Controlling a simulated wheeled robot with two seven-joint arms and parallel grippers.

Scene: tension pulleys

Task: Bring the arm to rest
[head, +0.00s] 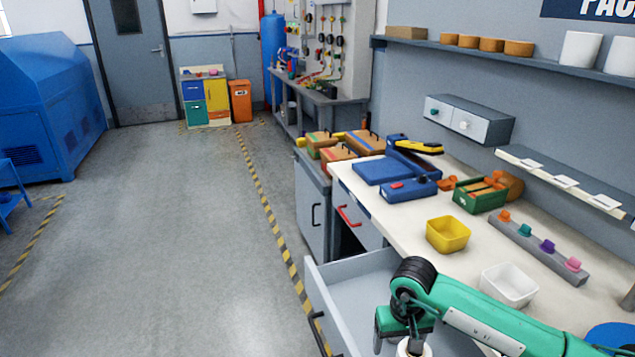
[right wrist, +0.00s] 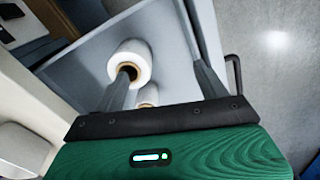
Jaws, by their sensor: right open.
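My right arm comes in from the lower right in the head view, green with a black joint. Its right gripper (head: 405,340) points down over an open grey drawer (head: 345,272). In the right wrist view the gripper (right wrist: 163,70) has its two fingers spread apart. A white roll with a brown core (right wrist: 143,55) lies in the drawer just beyond the fingers. A second white roll (right wrist: 149,95) shows partly between them, cut off by the gripper body. The fingers look empty. My left gripper is not in view.
The workbench (head: 465,240) holds a yellow bin (head: 447,234), a white bin (head: 508,285), a green crate (head: 480,195) and a rail with several coloured pegs (head: 540,248). The drawer stands pulled out over the aisle. The floor (head: 180,260) at left is clear.

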